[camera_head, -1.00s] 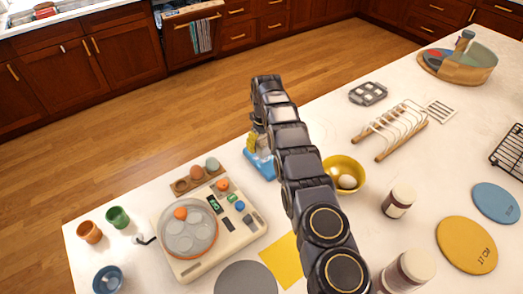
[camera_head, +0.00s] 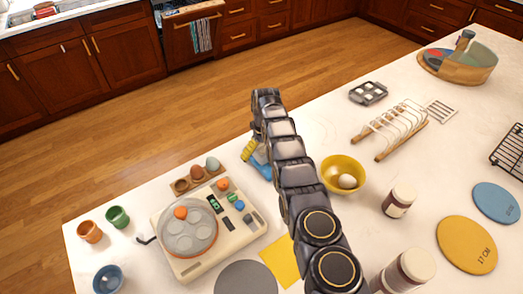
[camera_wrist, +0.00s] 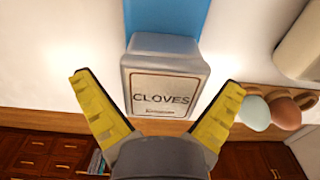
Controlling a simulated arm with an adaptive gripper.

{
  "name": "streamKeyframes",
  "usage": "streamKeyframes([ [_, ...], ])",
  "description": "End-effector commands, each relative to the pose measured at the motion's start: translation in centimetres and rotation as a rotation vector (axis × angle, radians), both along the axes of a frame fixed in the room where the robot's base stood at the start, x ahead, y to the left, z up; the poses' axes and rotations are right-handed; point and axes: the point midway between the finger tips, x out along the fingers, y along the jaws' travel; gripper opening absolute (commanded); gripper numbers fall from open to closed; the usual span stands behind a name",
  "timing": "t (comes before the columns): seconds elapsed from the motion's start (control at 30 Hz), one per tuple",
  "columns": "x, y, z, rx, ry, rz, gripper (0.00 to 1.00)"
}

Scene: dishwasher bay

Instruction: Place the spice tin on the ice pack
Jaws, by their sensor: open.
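The spice tin (camera_wrist: 168,85), a pale box labelled CLOVES, is in the middle of the wrist view. The blue ice pack (camera_wrist: 165,16) shows as a strip behind it. The tin hides part of the strip, so I cannot tell whether it rests on the pack or beside it. My gripper (camera_wrist: 158,84) is open, its yellow fingers on either side of the tin with visible gaps. In the head view, a yellow finger of my gripper (camera_head: 249,150) shows above a bit of the blue pack (camera_head: 262,168). My arm hides most of this, and the tin cannot be made out there.
An egg holder (camera_head: 197,175) and a cooker-like appliance (camera_head: 240,232) stand to the left. A yellow bowl with eggs (camera_head: 331,169), a toast rack (camera_head: 383,151) and a jar (camera_head: 399,200) are to the right. The counter's far edge is close to the gripper.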

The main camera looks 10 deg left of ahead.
Motion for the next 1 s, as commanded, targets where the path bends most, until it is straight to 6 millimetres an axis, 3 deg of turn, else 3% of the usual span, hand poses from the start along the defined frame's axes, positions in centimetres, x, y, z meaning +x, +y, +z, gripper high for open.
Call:
streamKeyframes([
  [0.27, 0.1, 0.0, 1.0, 0.001, -0.003, 0.0, 0.98],
  [0.47, 0.1, 0.0, 4.1, 0.001, -0.003, -0.001, 0.98],
  [0.8, 0.1, 0.0, 11.0, 0.001, -0.004, 0.0, 0.98],
  [1.0, 0.0, 0.0, 12.3, 0.0, 0.0, 0.0, 0.98],
])
